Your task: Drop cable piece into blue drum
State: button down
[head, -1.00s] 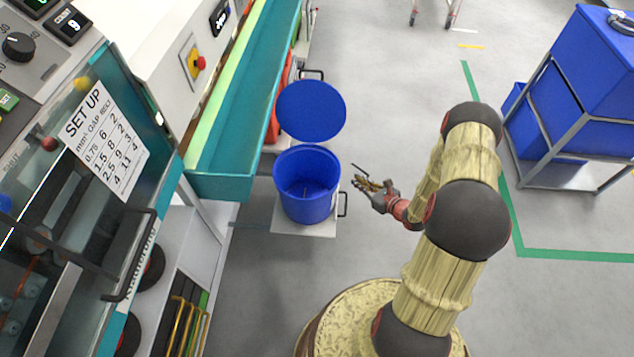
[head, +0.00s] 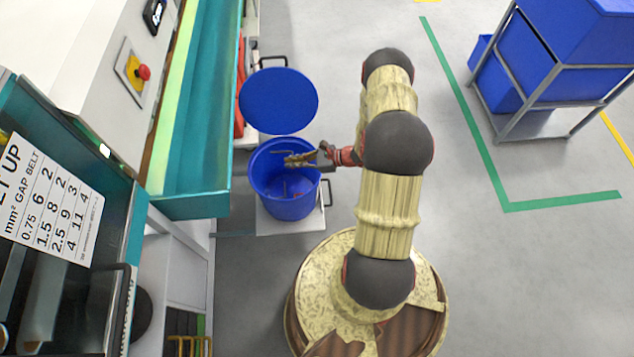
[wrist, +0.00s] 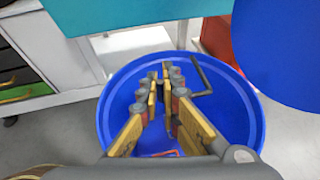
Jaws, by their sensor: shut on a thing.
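The blue drum (head: 287,207) stands open on a pale low platform beside the machine. Its round blue lid (head: 278,101) is tilted up behind it. My gripper (head: 290,160) is over the drum's mouth, reaching in from the right. It is shut on a thin dark bent cable piece (wrist: 203,76), which sticks out past the fingertips. In the wrist view my gripper (wrist: 166,75) and the piece are above the drum's opening (wrist: 104,120). A reddish piece (wrist: 165,154) shows low inside the drum.
A teal trough (head: 206,130) and machine stand left of the drum. A metal cart (head: 545,122) with blue bins stands at the right. A handle (head: 329,192) sticks up on the platform.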

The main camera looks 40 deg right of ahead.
jog(key=shift+f+b, duration=1.25)
jog(key=shift+f, duration=1)
jog(key=c, duration=2)
grip_release()
jog(key=shift+o, duration=0.2)
jog(key=shift+s+d+r, duration=0.1)
jog(key=shift+s, duration=0.05)
jog(key=v, duration=1)
jog(key=shift+s+d+r, duration=0.1)
jog(key=shift+s+d, duration=0.15)
jog(key=shift+d, duration=0.05)
jog(key=shift+s+d+r, duration=0.15)
jog(key=shift+s+d, duration=0.15)
jog(key=shift+s, duration=0.05)
